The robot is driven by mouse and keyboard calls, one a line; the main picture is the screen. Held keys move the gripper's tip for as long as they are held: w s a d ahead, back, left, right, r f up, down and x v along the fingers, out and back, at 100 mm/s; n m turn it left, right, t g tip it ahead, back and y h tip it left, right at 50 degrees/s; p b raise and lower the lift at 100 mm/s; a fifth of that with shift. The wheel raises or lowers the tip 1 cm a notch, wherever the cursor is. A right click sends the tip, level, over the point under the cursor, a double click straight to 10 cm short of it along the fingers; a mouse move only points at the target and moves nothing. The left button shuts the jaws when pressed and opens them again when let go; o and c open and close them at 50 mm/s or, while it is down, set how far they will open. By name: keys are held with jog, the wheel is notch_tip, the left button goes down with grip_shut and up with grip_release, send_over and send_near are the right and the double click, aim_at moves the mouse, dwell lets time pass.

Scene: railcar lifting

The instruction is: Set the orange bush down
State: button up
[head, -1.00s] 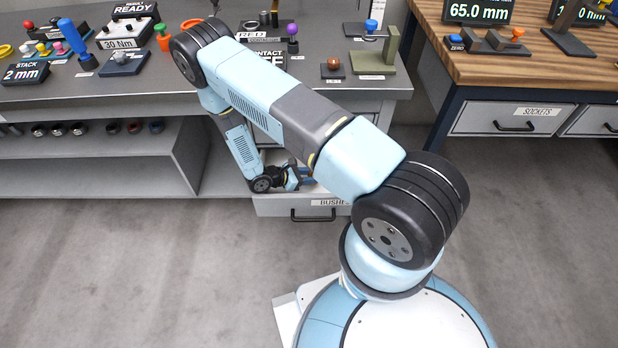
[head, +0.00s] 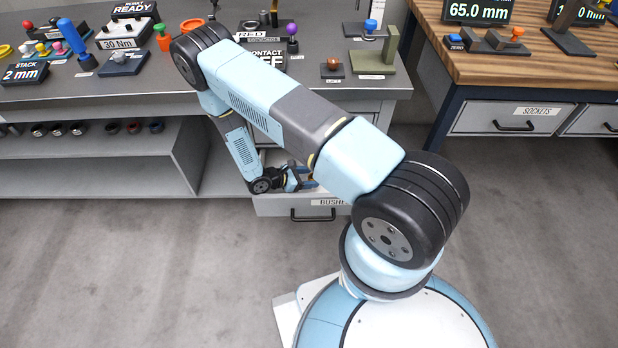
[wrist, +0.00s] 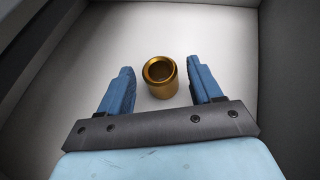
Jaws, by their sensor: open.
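The orange bush (wrist: 161,78) is a gold-orange hollow cylinder. In the wrist view it stands upright on the pale floor of the open drawer (head: 272,207), whose label is partly covered by my arm. My gripper (wrist: 160,69) is open, with one blue finger on each side of the bush and a visible gap to both. The bush looks free of the fingers. In the head view my gripper (head: 308,180) is down in the drawer, largely hidden by my own arm, and the bush cannot be seen there.
The grey bench (head: 205,95) above carries several gauges and fixtures. An open shelf (head: 100,175) lies left of the drawer. A wood-topped bench (head: 530,65) stands at right. The floor in front is clear.

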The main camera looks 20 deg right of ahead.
jog(key=v, duration=0.7)
jog(key=shift+a, duration=0.15)
jog(key=shift+c, duration=0.2)
dwell(0.8)
